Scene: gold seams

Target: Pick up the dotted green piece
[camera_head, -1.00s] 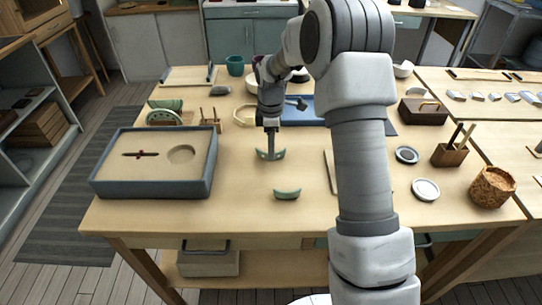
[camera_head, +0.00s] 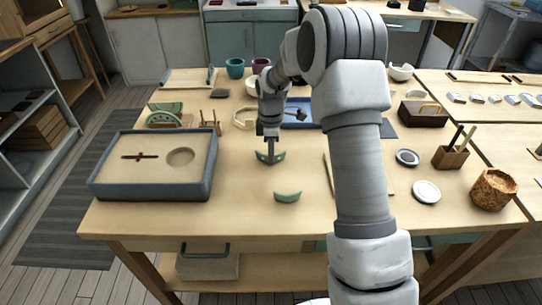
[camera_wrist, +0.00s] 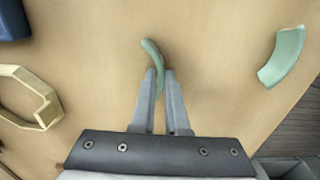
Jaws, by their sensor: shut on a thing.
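A curved green piece (camera_head: 264,158) is between the fingers of my gripper (camera_head: 270,152), near the middle of the table. In the wrist view my gripper (camera_wrist: 164,85) is shut on this green piece (camera_wrist: 150,48), and one end sticks out beyond the fingertips. A second curved green piece (camera_head: 287,197) lies on the table nearer the front edge. It also shows at the right in the wrist view (camera_wrist: 283,56), apart from the fingers. I cannot make out dots on either piece. Whether the held piece touches the table is unclear.
A grey-rimmed box (camera_head: 150,198) with a sand-coloured inside stands at the left. A wooden ring frame (camera_wrist: 46,112) lies left of the gripper. A blue tray (camera_head: 298,113) lies behind it.

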